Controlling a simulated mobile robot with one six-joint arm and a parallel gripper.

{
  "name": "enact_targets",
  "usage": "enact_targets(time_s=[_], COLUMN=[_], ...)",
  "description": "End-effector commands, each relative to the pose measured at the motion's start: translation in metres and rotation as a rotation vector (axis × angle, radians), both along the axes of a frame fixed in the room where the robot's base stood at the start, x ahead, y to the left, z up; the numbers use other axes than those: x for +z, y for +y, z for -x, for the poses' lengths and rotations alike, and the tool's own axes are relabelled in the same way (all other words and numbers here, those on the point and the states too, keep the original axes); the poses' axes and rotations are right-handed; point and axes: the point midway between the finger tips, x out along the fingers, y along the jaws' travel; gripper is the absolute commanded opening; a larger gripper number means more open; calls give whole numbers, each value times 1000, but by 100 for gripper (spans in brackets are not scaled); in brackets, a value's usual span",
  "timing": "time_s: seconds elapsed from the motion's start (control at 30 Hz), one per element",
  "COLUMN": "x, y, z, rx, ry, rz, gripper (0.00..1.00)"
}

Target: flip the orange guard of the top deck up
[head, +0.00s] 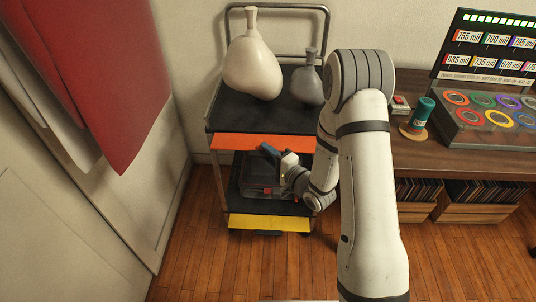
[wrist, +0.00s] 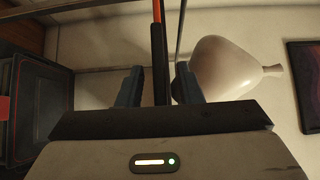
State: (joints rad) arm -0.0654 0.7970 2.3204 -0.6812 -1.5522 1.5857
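The orange guard (head: 235,142) is a long flat strip along the front edge of the cart's black top deck (head: 230,118). It looks to jut out roughly level. My gripper (head: 269,151) is at the guard's front edge, near its middle, and covers part of it. In the wrist view the orange guard (wrist: 157,12) shows edge-on as a thin strip. It runs down into the gap between the two spread fingers of my gripper (wrist: 158,84). Space shows on both sides of the strip, so the fingers are open. Whether either touches it I cannot tell.
A cream vase (head: 253,65) and a grey vase (head: 308,80) stand on the top deck. A yellow guard (head: 268,222) is on the lower deck. A red cloth (head: 105,70) hangs at left. A desk (head: 440,165) with a colourful panel stands at right.

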Motion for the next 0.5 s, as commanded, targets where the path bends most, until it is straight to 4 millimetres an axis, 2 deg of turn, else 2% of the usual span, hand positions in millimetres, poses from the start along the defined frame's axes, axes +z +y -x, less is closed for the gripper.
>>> enact_targets(time_s=[0.07,0.4,0.5], x=[0,0,0], y=[0,0,1], z=[0,0,0], rx=[0,1,1], ry=[0,0,1], rz=[0,0,1], gripper=[27,0,0])
